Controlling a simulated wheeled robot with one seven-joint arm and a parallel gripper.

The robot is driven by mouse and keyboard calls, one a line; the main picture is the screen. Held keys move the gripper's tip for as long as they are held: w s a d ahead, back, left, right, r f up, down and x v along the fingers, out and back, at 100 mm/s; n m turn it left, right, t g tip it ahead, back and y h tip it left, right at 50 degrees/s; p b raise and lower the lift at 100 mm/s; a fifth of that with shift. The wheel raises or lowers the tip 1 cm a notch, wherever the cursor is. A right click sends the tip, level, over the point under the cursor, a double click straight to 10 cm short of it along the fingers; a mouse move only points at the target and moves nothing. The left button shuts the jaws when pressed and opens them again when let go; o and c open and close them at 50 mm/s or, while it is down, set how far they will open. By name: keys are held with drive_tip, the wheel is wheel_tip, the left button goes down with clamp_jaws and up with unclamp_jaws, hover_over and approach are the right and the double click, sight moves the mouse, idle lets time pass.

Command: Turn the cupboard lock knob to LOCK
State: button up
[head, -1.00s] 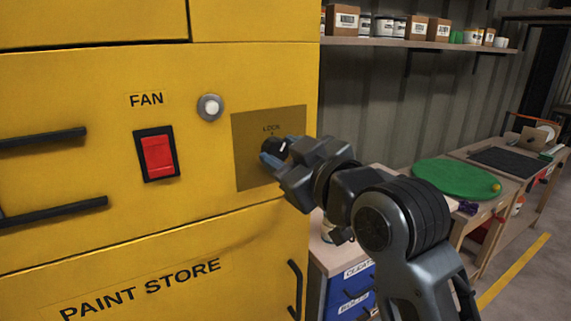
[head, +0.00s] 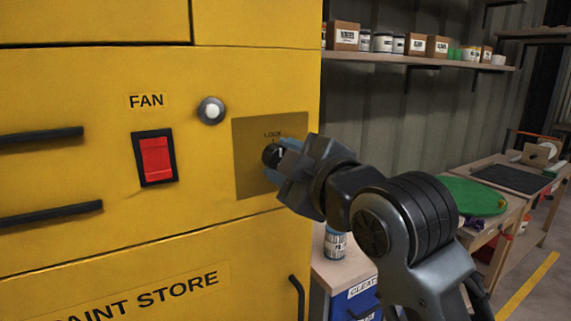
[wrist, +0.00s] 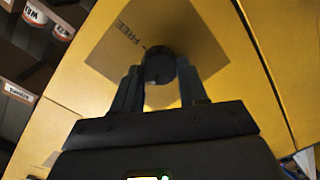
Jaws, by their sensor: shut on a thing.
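The lock knob (head: 271,155) is a dark round knob on a brown plate (head: 247,183) on the yellow cupboard front. The word LOCK and a small mark stand above it in the head view. In the wrist view the knob (wrist: 159,66) sits between the two fingers, and the word FREE with a mark is printed on the plate (wrist: 112,47) beside it. My gripper (head: 281,160) is shut on the knob, one finger on each side. A pale line shows near the knob in the head view; the fingers partly hide it, so its exact heading is unclear.
A red FAN switch (head: 155,158) and a round white button (head: 211,110) are left of the plate. Black handles (head: 50,212) stick out from the cupboard. A bench with a can (head: 335,242) stands below my arm at right; a shelf (head: 430,63) is behind.

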idle(0.3)
drive_tip(key=o, duration=1.1)
drive_tip(key=shift+c, duration=0.2)
drive_tip(key=v, duration=0.7)
drive_tip(key=shift+s+d+b, duration=0.2)
drive_tip(key=shift+s+b, duration=0.15)
drive_tip(key=shift+b, duration=0.05)
